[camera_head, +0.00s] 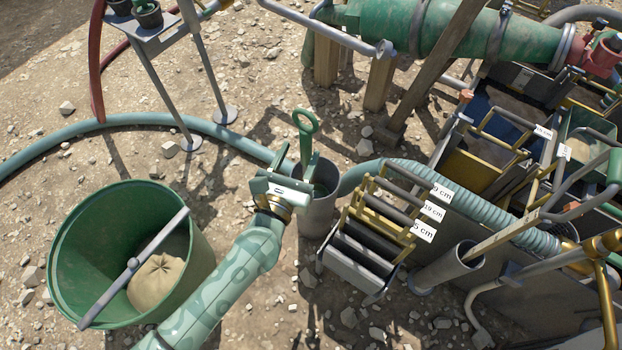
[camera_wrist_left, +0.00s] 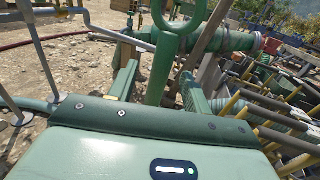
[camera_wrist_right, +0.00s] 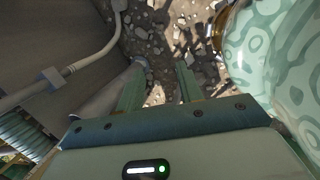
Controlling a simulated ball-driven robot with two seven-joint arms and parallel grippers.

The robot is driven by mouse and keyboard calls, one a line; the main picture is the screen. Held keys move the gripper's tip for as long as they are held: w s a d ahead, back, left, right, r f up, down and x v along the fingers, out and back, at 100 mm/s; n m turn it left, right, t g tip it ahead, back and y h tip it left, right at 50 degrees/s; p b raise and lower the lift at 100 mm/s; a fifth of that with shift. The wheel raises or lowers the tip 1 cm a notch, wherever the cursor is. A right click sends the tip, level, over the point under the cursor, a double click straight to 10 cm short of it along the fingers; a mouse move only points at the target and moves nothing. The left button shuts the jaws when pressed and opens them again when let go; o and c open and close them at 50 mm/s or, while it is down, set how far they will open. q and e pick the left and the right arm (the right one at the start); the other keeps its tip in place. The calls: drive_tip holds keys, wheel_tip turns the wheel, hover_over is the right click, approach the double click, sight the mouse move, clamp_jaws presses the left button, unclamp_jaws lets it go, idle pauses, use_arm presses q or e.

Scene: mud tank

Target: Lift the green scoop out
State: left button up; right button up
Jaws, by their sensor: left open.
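The green scoop (camera_head: 305,145) stands upright in a grey tube (camera_head: 318,212), its ring handle above the rim and its lower end hidden inside. My left gripper (camera_head: 294,165) is open at the scoop, just above the tube. In the left wrist view the scoop's shaft (camera_wrist_left: 160,75) rises between the two spread fingers, with a gap on each side; whether it is fully within their reach I cannot tell. My right gripper (camera_wrist_right: 158,90) shows only in its own wrist view. It is open and empty, above stony ground.
A green bucket (camera_head: 75,240) with a beige sack (camera_head: 157,283) stands at the left. Right of the tube is a rack (camera_head: 360,245) with labelled slots. A ribbed hose (camera_head: 450,195) runs behind it. Stony ground lies between bucket and tube.

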sight(303, 148)
use_arm(q)
drive_tip(key=x, duration=0.2)
drive_tip(key=b+x, duration=0.1)
drive_tip(key=x, duration=0.1)
drive_tip(key=shift+d+f, duration=0.15)
drive_tip(key=shift+f, duration=0.25)
drive_tip(key=shift+w+r, duration=0.1)
drive_tip(key=shift+w, duration=0.15)
clamp_jaws()
use_arm(e)
drive_tip(key=shift+w+a+r+t+y, duration=0.1)
drive_tip(key=shift+w+a+t+y, duration=0.35)
drive_tip(key=shift+w+a, duration=0.6)
use_arm(q)
drive_tip(key=shift+r, duration=0.2)
use_arm(e)
drive_tip(key=shift+r, duration=0.1)
